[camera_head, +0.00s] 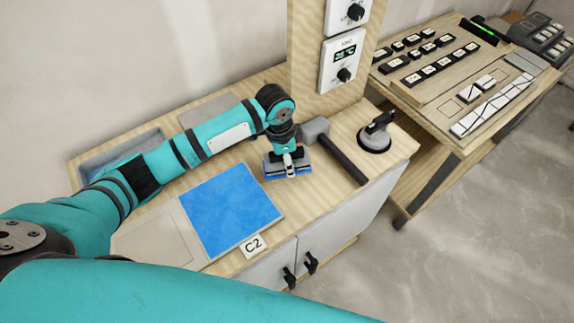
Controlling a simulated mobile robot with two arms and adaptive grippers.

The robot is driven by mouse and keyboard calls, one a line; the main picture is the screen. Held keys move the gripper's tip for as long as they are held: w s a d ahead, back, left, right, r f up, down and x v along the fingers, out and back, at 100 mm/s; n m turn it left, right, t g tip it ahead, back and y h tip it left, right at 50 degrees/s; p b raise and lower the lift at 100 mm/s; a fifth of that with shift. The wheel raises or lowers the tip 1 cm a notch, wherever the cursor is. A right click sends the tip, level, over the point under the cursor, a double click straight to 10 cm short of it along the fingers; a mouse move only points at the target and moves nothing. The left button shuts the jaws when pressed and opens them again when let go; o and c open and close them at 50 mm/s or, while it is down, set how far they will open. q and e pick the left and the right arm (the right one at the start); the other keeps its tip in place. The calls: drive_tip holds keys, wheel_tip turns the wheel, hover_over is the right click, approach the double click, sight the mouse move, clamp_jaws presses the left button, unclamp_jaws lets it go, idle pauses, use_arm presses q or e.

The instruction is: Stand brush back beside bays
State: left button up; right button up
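The brush (276,173), a wide grey head with a blue lower edge, is under my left gripper (288,157), to the right of the blue bay. The gripper points down and appears shut on the brush's upper part; its fingertips are small and partly hidden. I cannot tell whether the brush touches the bench top. The bay marked C2 holds a bright blue surface (231,210). A bare pale bay (158,238) lies to its left. My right gripper is not in view.
A mallet (340,155) with a dark handle lies just right of the brush, and a suction cup lifter (376,134) stands beyond it. A wooden post carries control boxes (342,62). A second table (455,150) with tiles stands at right.

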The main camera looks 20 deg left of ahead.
use_arm(q)
drive_tip(key=shift+s+f+p, duration=0.2)
drive_tip(key=shift+f+p, duration=0.2)
drive_tip(key=shift+f, duration=1.15)
drive_tip(key=shift+f, duration=0.15)
drive_tip(key=o, duration=1)
drive_tip(key=shift+c, duration=0.2)
drive_tip(key=shift+o, duration=1.5)
drive_tip(key=r, duration=0.4)
drive_tip(key=a+r+b, duration=0.1)
drive_tip(key=r, duration=0.3)
drive_tip(key=r+b, duration=0.1)
drive_tip(key=r, duration=0.3)
drive_tip(key=shift+s+a+r, duration=0.15)
drive_tip(key=shift+s, duration=0.2)
